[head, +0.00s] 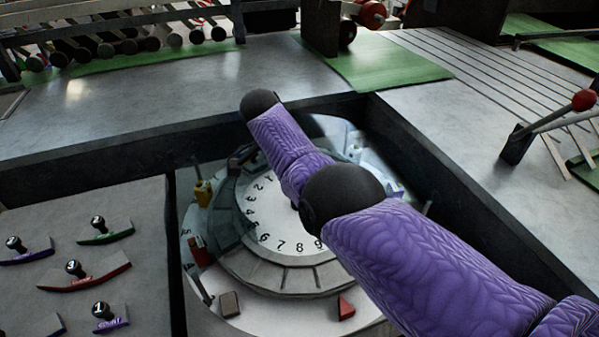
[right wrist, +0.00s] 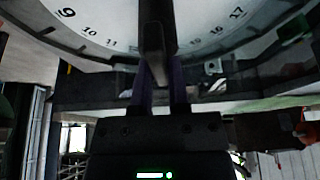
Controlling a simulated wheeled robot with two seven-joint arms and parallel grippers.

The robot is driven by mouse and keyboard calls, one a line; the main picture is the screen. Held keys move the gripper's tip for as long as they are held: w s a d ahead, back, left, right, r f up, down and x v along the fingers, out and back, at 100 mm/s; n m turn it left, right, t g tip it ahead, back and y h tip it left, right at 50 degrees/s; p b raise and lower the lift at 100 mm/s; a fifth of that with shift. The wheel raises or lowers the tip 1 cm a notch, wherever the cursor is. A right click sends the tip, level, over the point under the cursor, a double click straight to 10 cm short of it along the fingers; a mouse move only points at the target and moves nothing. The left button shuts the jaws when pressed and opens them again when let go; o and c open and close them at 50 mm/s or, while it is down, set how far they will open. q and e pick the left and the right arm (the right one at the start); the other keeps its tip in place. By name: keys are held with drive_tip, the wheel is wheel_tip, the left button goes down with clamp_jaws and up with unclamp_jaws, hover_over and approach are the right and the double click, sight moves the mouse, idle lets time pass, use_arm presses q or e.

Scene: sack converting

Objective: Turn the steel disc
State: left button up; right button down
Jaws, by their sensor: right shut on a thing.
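The steel disc (head: 262,215) is a pale round plate with black numbers, set in a sunken well at the middle of the head view. It fills the top of the right wrist view (right wrist: 105,22), with numbers such as 9, 10, 11 and 17 along its edge. My right gripper (right wrist: 160,78) is shut on a dark upright bar (right wrist: 154,30) that stands in front of the disc's face. In the head view my purple right arm covers the disc's right part and hides this gripper. My left gripper is in neither view.
A grey stepped ring (head: 285,278) surrounds the disc. Small coloured blocks, including a red one (head: 346,308), stand around it. Dark walls edge the well. A panel with several numbered knobs (head: 73,268) lies left. A red-knobbed lever (head: 584,100) stands right.

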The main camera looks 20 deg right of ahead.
drive_tip(key=c, duration=0.6)
unclamp_jaws()
drive_tip(key=shift+r, duration=0.1)
drive_tip(key=p+v, duration=0.1)
drive_tip(key=v, duration=0.7)
drive_tip(key=shift+a+r, duration=0.2)
drive_tip(key=shift+r, duration=0.15)
drive_tip(key=shift+a+r, duration=0.2)
drive_tip(key=shift+r, duration=0.25)
